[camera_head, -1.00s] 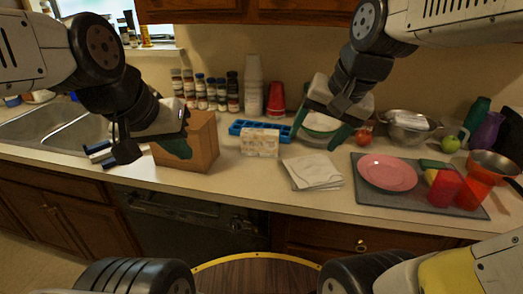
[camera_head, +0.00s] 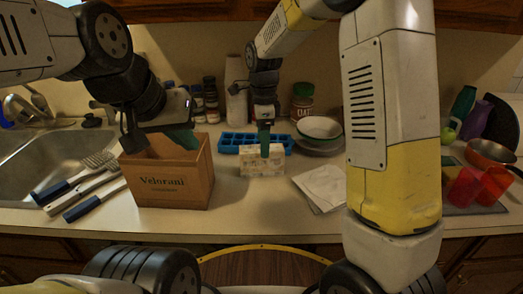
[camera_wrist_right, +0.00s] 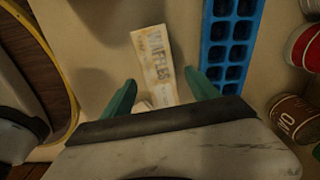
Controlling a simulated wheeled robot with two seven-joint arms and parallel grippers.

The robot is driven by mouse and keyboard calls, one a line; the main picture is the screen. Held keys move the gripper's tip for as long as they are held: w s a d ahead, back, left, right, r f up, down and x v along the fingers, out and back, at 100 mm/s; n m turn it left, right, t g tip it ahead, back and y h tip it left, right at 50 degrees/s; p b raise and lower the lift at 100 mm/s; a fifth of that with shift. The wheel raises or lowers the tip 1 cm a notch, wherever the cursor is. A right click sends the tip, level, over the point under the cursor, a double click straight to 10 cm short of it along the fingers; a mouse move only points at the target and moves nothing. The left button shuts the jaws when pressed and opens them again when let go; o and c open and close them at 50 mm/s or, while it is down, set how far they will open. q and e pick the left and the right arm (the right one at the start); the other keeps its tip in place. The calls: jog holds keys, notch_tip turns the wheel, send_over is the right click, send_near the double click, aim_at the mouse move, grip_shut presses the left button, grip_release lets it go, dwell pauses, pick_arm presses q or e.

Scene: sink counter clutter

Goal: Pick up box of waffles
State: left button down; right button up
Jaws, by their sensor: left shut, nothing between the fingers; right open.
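The box of waffles (camera_head: 258,168) is a small pale, patterned box on the counter, in front of a blue ice cube tray. In the right wrist view the box of waffles (camera_wrist_right: 152,50) shows its "WAFFLES" lettering. My right gripper (camera_head: 265,150) points down at it from above, open. In the right wrist view its two green fingers (camera_wrist_right: 161,87) are apart, with the box's near part between them and partly hidden by the gripper. I cannot tell whether they touch it. My left gripper (camera_head: 183,138) is shut and empty at the open top of a brown "Velorani" box.
The brown box (camera_head: 168,182) stands left of the waffles, with blue-handled utensils (camera_head: 75,200) beside the sink. The blue tray (camera_head: 240,143) is close behind the waffles. White napkins (camera_head: 322,187) lie to the right, with stacked bowls (camera_head: 320,128) behind.

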aim_at(262, 160)
jog(key=f, duration=0.6)
jog(key=shift+a+f, duration=0.2)
jog(key=shift+a, duration=0.05)
jog(key=shift+c, duration=0.2)
grip_shut()
